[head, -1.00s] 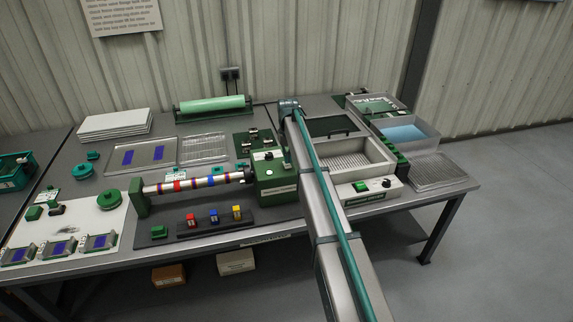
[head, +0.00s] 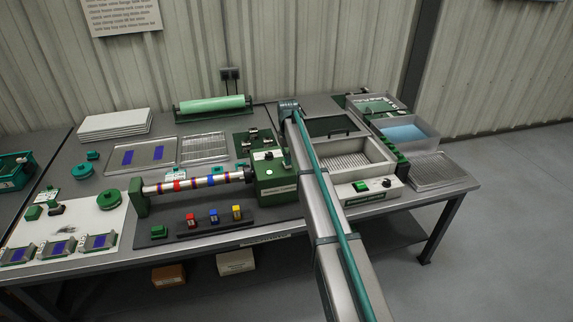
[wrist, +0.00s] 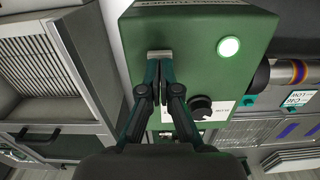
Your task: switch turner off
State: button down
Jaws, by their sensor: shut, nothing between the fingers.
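The turner is a green box (head: 276,186) in the head view, with a ringed roller (head: 203,181) reaching left from it. In the wrist view the turner's green face (wrist: 205,75) fills the middle. It carries a bright, glowing pale-green round lamp (wrist: 229,47) and a black knob (wrist: 201,107) beside a white label. My gripper (wrist: 160,58) is shut and empty, its tips over the turner's face, left of the lamp. A pale metal piece shows at the tips; I cannot tell whether it is a switch or whether they touch it. The head view hides most of the gripper.
A pale machine (head: 374,196) with a ribbed tray and a green switch stands right of the turner. A dark rack (head: 216,226) of coloured blocks lies in front of the roller. A green roll (head: 212,104) is behind. My arm crosses between turner and pale machine.

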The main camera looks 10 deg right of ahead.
jog(key=shift+f, duration=0.8)
dwell(0.4)
jog(key=shift+r, duration=0.15)
jog(key=shift+r+p, duration=1.3)
jog(key=shift+r, duration=2.1)
jog(key=s+f, duration=0.7)
jog(key=s, duration=0.8)
jog(key=s+f+m, duration=0.1)
jog(key=s+f, duration=0.7)
jog(key=s, duration=0.6)
jog(key=s+f, duration=0.7)
jog(key=s, duration=0.8)
jog(key=s+f+g+b, duration=0.2)
jog(key=s+f+g, duration=0.1)
jog(key=s+f, duration=0.8)
jog(key=s+f+g+b, duration=0.2)
jog(key=s+f, duration=0.9)
jog(key=s, duration=0.6)
jog(key=shift+s+f+g, duration=0.15)
jog(key=shift+f+g, duration=0.1)
jog(key=shift+g, duration=0.65)
